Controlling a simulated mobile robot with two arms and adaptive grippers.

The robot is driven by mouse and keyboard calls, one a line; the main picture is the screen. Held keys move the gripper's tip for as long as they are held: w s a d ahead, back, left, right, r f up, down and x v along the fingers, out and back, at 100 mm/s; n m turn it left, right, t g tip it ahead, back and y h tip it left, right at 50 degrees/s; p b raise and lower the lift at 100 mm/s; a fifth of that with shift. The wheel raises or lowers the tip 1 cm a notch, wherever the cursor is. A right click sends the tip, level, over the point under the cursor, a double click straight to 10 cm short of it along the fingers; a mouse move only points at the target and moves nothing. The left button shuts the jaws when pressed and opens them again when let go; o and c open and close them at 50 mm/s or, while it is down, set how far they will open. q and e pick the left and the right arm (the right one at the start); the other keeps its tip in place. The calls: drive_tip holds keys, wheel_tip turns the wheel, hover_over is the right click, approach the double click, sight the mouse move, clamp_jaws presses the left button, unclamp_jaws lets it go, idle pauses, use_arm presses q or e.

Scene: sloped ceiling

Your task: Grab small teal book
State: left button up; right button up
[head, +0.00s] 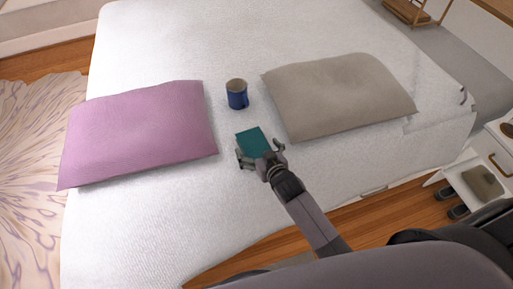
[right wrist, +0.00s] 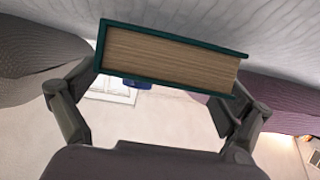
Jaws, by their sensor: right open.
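The small teal book (head: 253,142) lies on the white bed between the two pillows. In the right wrist view the book (right wrist: 170,54) shows its page edge and teal cover edges, close ahead between my fingers. My right gripper (head: 261,155) is open at the near end of the book, one finger on each side. In the right wrist view its fingers (right wrist: 158,100) are spread about as wide as the book. I cannot tell whether they touch it. My left gripper is not in view.
A blue mug (head: 237,94) stands on the bed (head: 180,40) beyond the book. A pink pillow (head: 140,133) lies to the left and a grey-beige pillow (head: 338,95) to the right. A white nightstand (head: 474,185) stands at the right.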

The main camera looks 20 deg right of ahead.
drive_tip(key=shift+w+f, duration=0.15)
drive_tip(key=shift+w, duration=0.15)
drive_tip(key=shift+c, duration=0.2)
drive_tip(key=c, duration=1.4)
